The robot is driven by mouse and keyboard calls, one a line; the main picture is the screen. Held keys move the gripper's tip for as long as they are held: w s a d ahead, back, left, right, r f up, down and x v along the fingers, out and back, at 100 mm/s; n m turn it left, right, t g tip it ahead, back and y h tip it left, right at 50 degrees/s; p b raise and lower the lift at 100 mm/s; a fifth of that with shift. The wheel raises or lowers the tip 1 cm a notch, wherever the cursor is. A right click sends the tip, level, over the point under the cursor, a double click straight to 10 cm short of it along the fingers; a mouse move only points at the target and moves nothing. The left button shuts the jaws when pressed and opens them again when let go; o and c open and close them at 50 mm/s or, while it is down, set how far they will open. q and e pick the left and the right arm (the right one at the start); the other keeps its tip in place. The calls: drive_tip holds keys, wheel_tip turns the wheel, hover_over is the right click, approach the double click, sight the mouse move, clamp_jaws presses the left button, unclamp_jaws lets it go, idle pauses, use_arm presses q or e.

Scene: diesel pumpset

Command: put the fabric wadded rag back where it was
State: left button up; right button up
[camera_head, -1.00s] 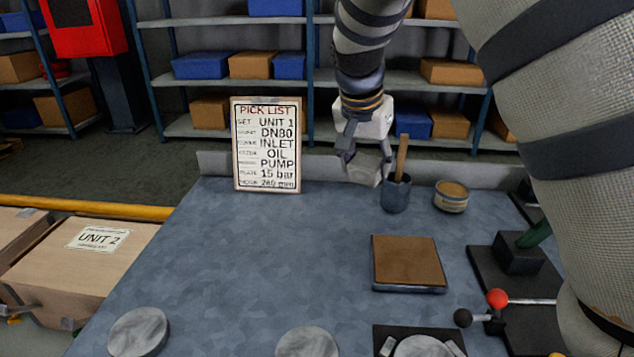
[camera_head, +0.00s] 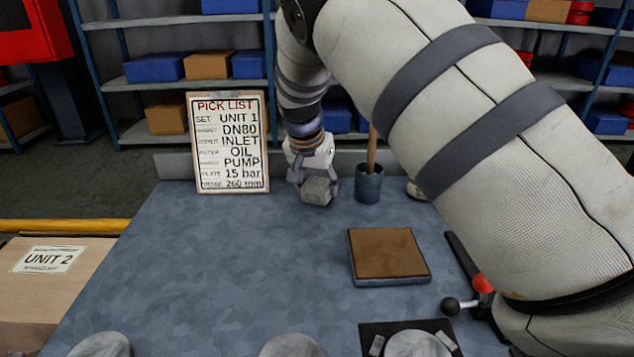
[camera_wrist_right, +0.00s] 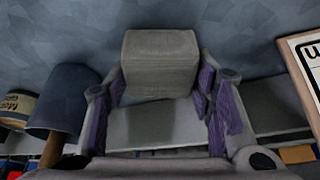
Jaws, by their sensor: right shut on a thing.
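The wadded rag (camera_head: 319,191) is a grey, blocky piece of fabric near the back of the blue-grey bench top. My right gripper (camera_head: 312,179) points down and is shut on it. In the right wrist view the rag (camera_wrist_right: 160,62) sits between the two purple-padded fingers of my right gripper (camera_wrist_right: 160,88). The rag is close to the bench surface, but I cannot tell whether it touches. My left gripper is not in view.
A dark cup (camera_head: 368,187) with a wooden handle stands just right of the rag. A pick list board (camera_head: 228,143) stands to its left. A brown-topped pad (camera_head: 387,254) lies nearer. The bench middle (camera_head: 240,255) is clear. My right arm hides the back right.

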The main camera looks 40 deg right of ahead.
drive_tip(key=o, duration=1.1)
drive_tip(key=shift+r, duration=0.1)
drive_tip(key=p+v, duration=0.1)
drive_tip(key=v, duration=1.1)
